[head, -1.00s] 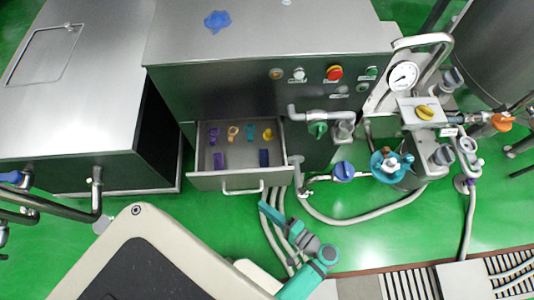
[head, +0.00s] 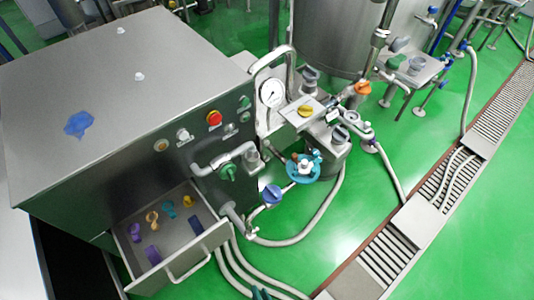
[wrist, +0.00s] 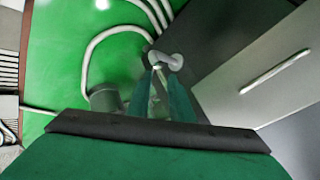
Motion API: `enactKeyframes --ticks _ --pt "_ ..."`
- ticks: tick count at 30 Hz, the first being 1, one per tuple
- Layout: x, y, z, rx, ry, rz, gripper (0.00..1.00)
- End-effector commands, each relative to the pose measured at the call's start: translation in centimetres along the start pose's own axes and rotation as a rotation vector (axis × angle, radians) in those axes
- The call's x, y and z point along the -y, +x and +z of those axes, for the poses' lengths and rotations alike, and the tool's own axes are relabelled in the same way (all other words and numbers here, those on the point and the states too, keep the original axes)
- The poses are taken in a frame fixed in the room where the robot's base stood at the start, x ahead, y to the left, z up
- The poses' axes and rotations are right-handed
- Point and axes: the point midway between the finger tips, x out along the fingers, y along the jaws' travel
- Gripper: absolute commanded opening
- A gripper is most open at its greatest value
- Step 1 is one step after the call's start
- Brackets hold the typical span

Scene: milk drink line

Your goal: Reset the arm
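My gripper shows in the wrist view (wrist: 161,85) as two teal fingers with a gap between them. It looks open, and I see nothing held in it. Past the fingertips are a grey bent pipe and the green floor. In the head view only small teal tips (head: 260,294) show at the bottom edge, in front of the open drawer. The rest of my arm is out of that view.
The steel drawer (head: 186,267) stands open from the cabinet (head: 120,120), with several coloured small parts inside. Valves, a gauge (head: 271,92) and hoses (head: 300,240) are to the right. A floor drain (head: 405,225) crosses the right; green floor lies between.

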Motion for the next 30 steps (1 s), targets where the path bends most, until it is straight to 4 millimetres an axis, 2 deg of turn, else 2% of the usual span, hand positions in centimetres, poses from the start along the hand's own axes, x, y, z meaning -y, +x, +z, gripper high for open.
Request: enactKeyframes --ticks 1,5,9,12,15,19,30 --pt "0.0 -2.0 -0.9 -0.068 -0.053 0.037 0.2" --pt "1.3 -7.2 -4.6 -0.265 -0.21 0.104 0.2" --pt "4.6 -13.1 -8.6 -0.463 -0.376 0.127 0.2" --pt "7.1 -16.3 -10.5 -0.565 -0.463 0.122 0.2" --pt "8.9 -18.4 -11.7 -0.629 -0.519 0.114 0.2" --pt "10.0 -19.6 -12.3 -0.666 -0.552 0.107 0.2" --pt "10.0 -19.6 -12.4 -0.669 -0.554 0.106 0.2"
